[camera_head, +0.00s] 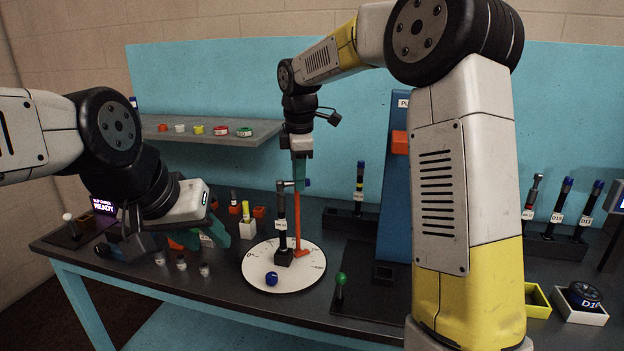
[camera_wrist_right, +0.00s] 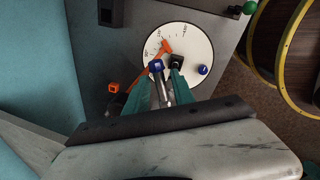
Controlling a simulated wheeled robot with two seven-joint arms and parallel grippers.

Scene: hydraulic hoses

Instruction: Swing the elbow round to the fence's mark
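A white round dial (camera_head: 258,284) with degree marks lies on the bench; it also shows in the wrist view (camera_wrist_right: 198,45). A dark fitting (camera_head: 281,222) stands upright in a black block at its middle. The elbow at its top carries a blue cap (camera_head: 307,183), also seen in the wrist view (camera_wrist_right: 155,66). An orange fence (camera_head: 298,225) rises from the dial's edge marks, close beside the elbow. My right gripper (camera_wrist_right: 163,78) points down with its teal fingers apart, one on each side of the grey elbow; contact is unclear. My left gripper (camera_head: 178,240) is open and empty, left of the dial.
Small caps and jars (camera_head: 182,263) lie near my left gripper. A shelf (camera_head: 200,135) overhangs the back left. A blue panel (camera_head: 390,200) stands behind my right arm.

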